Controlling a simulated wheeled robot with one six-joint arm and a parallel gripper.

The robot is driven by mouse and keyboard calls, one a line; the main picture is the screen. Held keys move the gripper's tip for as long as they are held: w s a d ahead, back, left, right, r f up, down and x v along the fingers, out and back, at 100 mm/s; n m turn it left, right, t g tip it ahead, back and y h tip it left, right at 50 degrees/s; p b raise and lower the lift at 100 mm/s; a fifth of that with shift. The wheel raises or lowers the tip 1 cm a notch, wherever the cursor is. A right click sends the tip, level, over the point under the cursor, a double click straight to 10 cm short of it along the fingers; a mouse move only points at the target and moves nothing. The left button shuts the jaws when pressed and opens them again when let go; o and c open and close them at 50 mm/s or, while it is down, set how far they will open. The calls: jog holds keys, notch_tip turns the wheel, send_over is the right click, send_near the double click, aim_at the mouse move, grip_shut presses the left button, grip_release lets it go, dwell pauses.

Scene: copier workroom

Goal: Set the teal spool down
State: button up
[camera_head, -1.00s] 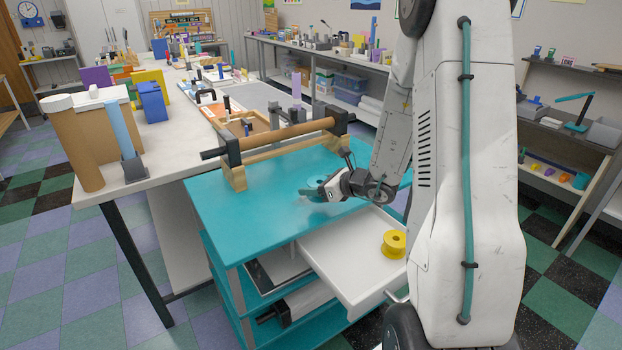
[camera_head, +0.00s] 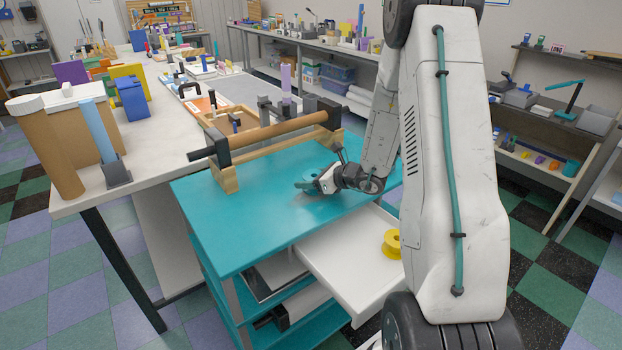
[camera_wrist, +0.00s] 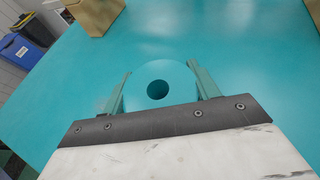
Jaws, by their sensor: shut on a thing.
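The teal spool (camera_wrist: 160,75) shows in the wrist view as a round teal flange with a dark centre hole. My gripper (camera_wrist: 158,88) is shut on it, with one finger on each side. In the head view my gripper (camera_head: 312,186) is low over the teal top of the cart (camera_head: 245,240), and only a little of the spool shows at its fingers. The spool is close to the cart top; I cannot tell whether it touches it.
A wooden roller on a stand (camera_head: 265,138) crosses the back of the cart top. A white drawer (camera_head: 340,270) is pulled out at the front right, with a yellow spool (camera_head: 391,244) in it. The front left of the cart top is bare.

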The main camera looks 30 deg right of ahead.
jog(key=shift+f, duration=0.2)
jog(key=o, duration=1)
jog(key=shift+c, duration=0.2)
